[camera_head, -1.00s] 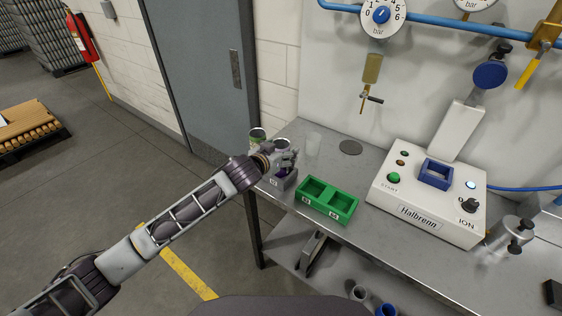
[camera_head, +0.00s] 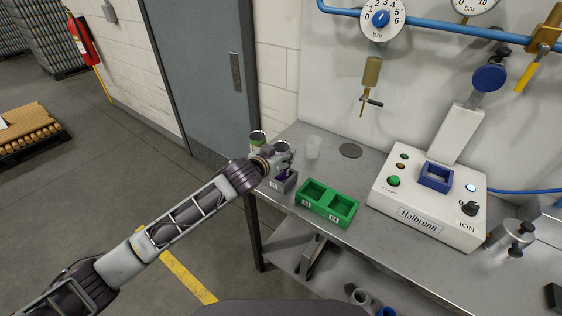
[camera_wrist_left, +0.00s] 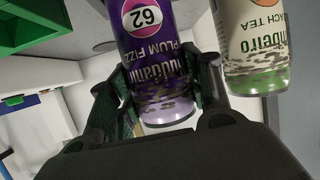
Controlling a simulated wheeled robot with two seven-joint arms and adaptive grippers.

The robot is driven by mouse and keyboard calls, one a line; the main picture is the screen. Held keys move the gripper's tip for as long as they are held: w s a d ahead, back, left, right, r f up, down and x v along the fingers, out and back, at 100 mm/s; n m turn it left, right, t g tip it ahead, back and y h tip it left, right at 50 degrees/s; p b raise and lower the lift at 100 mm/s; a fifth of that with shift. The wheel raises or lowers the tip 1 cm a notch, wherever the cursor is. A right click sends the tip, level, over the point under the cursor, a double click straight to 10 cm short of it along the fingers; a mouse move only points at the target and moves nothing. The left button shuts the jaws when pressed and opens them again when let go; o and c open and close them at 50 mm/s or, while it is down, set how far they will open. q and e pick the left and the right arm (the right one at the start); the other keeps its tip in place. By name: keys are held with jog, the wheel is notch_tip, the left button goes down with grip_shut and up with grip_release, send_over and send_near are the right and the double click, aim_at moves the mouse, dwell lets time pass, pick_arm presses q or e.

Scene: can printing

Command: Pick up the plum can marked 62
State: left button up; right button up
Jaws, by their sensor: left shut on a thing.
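The plum can (camera_wrist_left: 155,60) is purple with "PLUM FIZZ" and a pink 62 badge. It shows upside down in the left wrist view, between the fingers of my left gripper (camera_wrist_left: 160,85), which is shut on it. Only a small purple part of the can shows there below the fingers; the rest is hidden. My right gripper is not in view.
A peach tea can (camera_wrist_left: 252,45) stands close beside the plum can; it also shows in the head view (camera_head: 257,138).

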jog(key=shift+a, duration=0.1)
pick_arm(q)
jog(key=shift+r, duration=0.85)
notch_tip(320, 180, up, 7)
jog(key=shift+f, duration=0.1)
jog(key=shift+r, duration=0.75)
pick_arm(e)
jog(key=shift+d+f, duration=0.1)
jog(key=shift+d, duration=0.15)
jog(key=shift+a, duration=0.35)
pick_arm(q)
jog(key=shift+r, duration=0.1)
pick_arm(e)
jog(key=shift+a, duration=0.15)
